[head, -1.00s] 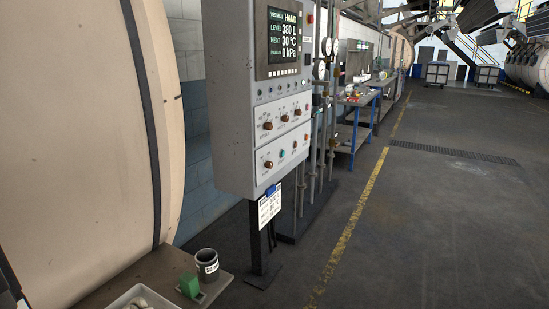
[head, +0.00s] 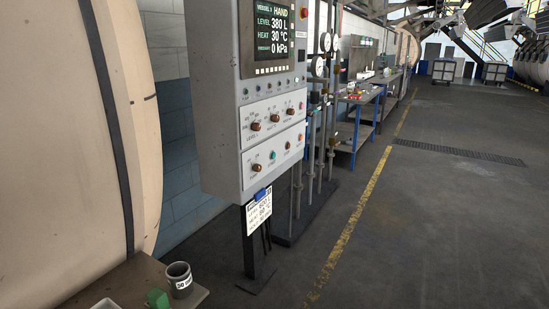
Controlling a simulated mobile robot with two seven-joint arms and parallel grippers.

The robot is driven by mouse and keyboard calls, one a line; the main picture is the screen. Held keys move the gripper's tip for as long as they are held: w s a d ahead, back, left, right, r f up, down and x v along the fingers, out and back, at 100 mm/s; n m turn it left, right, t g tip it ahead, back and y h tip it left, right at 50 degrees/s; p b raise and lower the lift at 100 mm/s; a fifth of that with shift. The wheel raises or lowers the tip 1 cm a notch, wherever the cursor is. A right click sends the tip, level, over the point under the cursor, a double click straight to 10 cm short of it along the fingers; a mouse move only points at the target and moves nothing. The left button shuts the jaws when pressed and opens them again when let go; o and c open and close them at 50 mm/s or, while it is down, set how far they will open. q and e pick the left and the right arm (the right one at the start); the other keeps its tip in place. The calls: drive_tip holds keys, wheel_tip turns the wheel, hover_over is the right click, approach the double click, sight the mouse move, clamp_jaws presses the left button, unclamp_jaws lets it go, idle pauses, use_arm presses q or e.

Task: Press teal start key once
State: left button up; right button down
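A grey control cabinet (head: 220,123) stands on a dark post left of the picture's middle. The lettering beside the key is too small to read. The screen (head: 271,34) above shows HAND, level 380 L, heat 30 °C and 0 kPa. Neither of my grippers is in view.
A bench (head: 142,283) with a grey cup (head: 179,279) and a green block (head: 157,299) is at lower left, beside a large beige vessel (head: 75,150). A written card (head: 259,216) hangs below the cabinet. Pipes stand behind it. The floor (head: 440,230) at right is clear.

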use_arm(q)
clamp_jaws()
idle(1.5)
